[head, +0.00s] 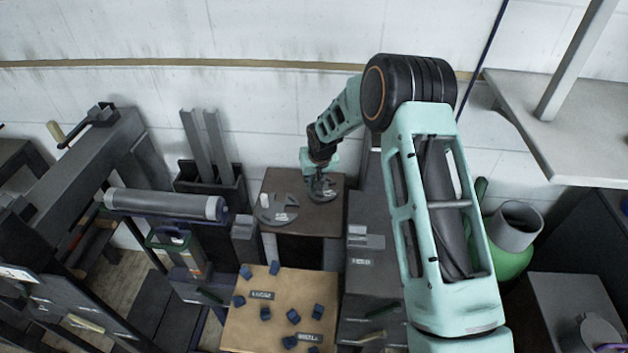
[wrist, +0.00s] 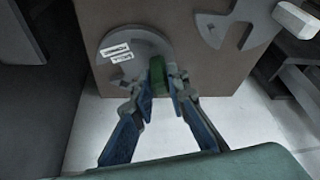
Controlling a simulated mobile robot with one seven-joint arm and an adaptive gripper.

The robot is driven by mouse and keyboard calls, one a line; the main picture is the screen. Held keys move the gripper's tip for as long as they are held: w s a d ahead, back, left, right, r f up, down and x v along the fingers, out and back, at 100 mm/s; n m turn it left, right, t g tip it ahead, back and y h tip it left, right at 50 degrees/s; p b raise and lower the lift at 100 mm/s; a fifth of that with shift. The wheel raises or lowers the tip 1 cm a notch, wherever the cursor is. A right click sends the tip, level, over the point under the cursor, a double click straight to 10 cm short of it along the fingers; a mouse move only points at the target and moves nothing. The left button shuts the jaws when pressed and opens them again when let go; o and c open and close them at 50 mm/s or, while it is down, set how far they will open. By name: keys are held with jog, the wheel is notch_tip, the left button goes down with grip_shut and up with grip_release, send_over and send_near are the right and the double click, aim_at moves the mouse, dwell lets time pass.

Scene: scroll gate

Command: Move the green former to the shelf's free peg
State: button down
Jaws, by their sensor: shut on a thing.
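The green former, a grey disc with two white labels (wrist: 128,47) and a green grip (wrist: 157,68), lies on or just above a brown-topped stand (wrist: 190,62). My gripper (wrist: 163,75) is shut on the green grip. In the head view my gripper (head: 318,172) reaches down to the disc (head: 324,193) at the back right of the brown top (head: 308,216). I cannot tell whether the disc touches the top. A free peg cannot be made out.
A second grey former with a white grip (head: 278,210) lies to the left on the same top. A board with dark blue blocks (head: 255,318) stands in front. Grey cabinets (head: 368,262) flank it at right; a pale shelf (head: 560,125) hangs further right.

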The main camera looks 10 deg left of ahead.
jog(key=shift+f+b, duration=0.15)
jog(key=shift+b, duration=0.2)
jog(key=c, duration=1.9)
grip_release()
jog(key=shift+o, duration=0.4)
jog(key=shift+s+f, duration=0.1)
jog(key=shift+f, duration=0.05)
jog(key=v, duration=1.2)
